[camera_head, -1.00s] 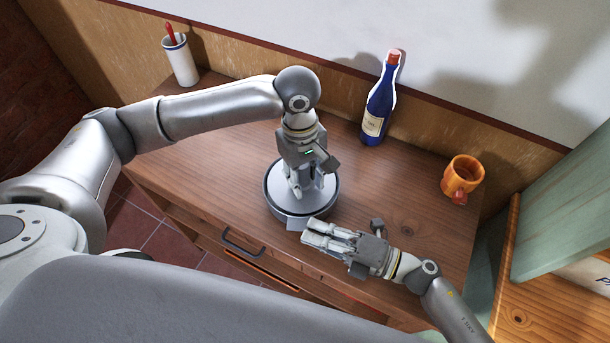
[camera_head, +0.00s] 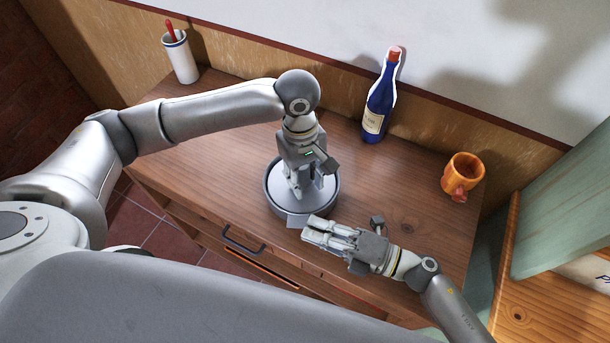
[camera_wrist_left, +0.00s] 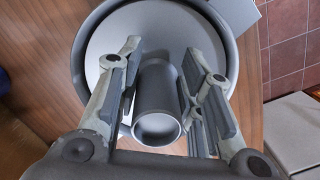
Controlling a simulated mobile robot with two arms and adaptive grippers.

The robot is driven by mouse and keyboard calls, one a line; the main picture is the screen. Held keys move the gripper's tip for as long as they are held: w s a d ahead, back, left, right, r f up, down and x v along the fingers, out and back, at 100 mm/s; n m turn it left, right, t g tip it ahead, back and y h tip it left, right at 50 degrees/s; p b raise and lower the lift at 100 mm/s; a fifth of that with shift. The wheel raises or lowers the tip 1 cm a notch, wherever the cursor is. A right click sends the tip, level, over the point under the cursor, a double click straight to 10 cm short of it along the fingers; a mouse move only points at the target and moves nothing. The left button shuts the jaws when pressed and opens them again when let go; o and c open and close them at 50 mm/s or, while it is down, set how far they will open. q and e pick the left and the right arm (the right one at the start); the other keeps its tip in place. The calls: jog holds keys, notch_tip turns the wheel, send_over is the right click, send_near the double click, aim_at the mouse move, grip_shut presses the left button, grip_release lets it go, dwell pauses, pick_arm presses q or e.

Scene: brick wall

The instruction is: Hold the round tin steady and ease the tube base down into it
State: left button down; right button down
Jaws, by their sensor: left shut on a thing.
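The round tin (camera_head: 274,202) is a shallow dark-grey dish near the table's front edge, with a small grey tab (camera_head: 297,221) on its front side. In the left wrist view the tin's rim (camera_wrist_left: 82,60) circles a pale disc (camera_wrist_left: 150,35). My left gripper (camera_head: 298,190) points down over the tin, shut on the grey tube (camera_wrist_left: 156,95), with one finger on each side. The tube stands over the disc; how deep its base sits is hidden. My right gripper (camera_head: 308,229) lies low beside the tab, fingers toward it; its grip and contact are unclear.
A blue bottle (camera_head: 379,105) stands behind the tin, an orange mug (camera_head: 463,172) to the right, and a white cup (camera_head: 180,60) with a red item at the back left. The wooden table (camera_head: 215,125) is clear between them. A drawer handle (camera_head: 243,241) is below the front edge.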

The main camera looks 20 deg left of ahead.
aim_at(305, 187)
pick_arm(q)
jog(key=shift+f, duration=0.1)
dwell(0.6)
jog(key=shift+f, duration=0.35)
jog(key=shift+f, duration=1.05)
dwell(1.3)
jog(key=shift+f, duration=0.25)
jog(key=shift+f, duration=0.1)
dwell(1.2)
jog(key=c, duration=0.9)
grip_release()
